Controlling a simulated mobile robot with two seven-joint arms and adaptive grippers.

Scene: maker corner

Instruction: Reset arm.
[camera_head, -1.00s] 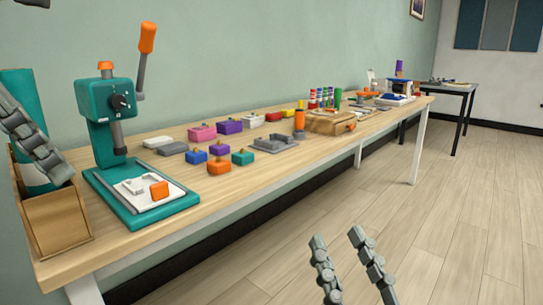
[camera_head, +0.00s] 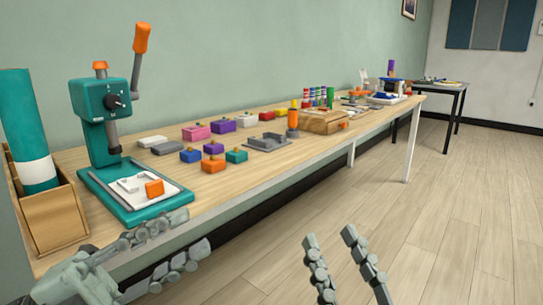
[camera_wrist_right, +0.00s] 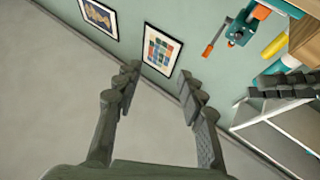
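My left gripper (camera_head: 195,230) is low at the front edge of the long wooden table (camera_head: 262,168), in front of the teal lever press (camera_head: 112,125). Its two fingers point right and are apart, with nothing between them. The left gripper's dark fingers also show at the right of the right wrist view (camera_wrist_right: 285,87). My right gripper (camera_head: 330,237) is over the floor, right of the table. Its fingers point up in the picture and are apart and empty. The right wrist view shows the same open fingers (camera_wrist_right: 157,75) with only floor and wall beyond.
An orange block (camera_head: 154,188) sits on the press base. A wooden box (camera_head: 52,220) with a teal roll (camera_head: 28,130) stands at the table's left end. Several coloured blocks and a grey tray (camera_head: 267,142) lie along the table. The floor (camera_head: 450,210) to the right is clear.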

